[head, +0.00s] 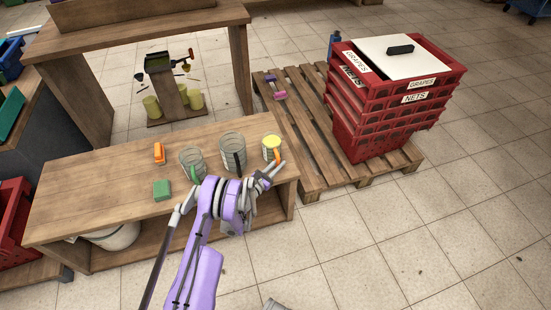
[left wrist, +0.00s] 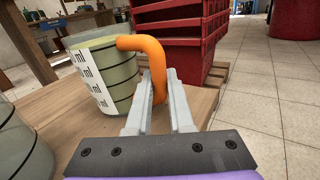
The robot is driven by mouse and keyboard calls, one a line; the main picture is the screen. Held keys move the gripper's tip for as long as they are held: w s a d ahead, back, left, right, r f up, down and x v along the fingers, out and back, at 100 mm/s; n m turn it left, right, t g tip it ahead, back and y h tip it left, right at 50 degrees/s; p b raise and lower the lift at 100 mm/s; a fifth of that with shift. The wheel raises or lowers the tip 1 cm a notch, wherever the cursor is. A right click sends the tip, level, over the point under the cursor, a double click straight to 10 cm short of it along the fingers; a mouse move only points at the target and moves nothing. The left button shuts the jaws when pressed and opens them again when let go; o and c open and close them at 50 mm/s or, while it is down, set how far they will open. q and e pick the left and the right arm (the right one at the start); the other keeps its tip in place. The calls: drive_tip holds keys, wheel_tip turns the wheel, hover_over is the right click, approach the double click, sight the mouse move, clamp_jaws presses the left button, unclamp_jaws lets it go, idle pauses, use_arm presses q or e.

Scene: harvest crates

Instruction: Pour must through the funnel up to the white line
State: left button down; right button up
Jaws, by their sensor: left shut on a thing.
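A clear measuring jug with an orange handle (head: 271,142) stands at the right end of the wooden bench, with yellow must inside. My left gripper (head: 276,169) is at its near side. In the left wrist view, my left gripper's fingers (left wrist: 160,98) are shut on the orange handle (left wrist: 157,62); the jug (left wrist: 105,72) shows dark rings and a white "ml" strip. A jug with a black handle (head: 231,143) and one with a green handle (head: 191,158) stand to its left and look empty. I cannot make out a funnel or white line. My right gripper is not in view.
An orange object (head: 159,153) and a green block (head: 162,190) lie on the bench (head: 110,180). A pallet (head: 300,130) with stacked red crates (head: 385,130) stands to the right, close to the bench end. Tiled floor is open at the lower right.

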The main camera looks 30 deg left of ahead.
sight(278, 156)
use_arm(q)
wheel_tip(278, 156, up, 10)
drive_tip(key=shift+r+p, duration=0.1)
drive_tip(key=shift+p, duration=0.8)
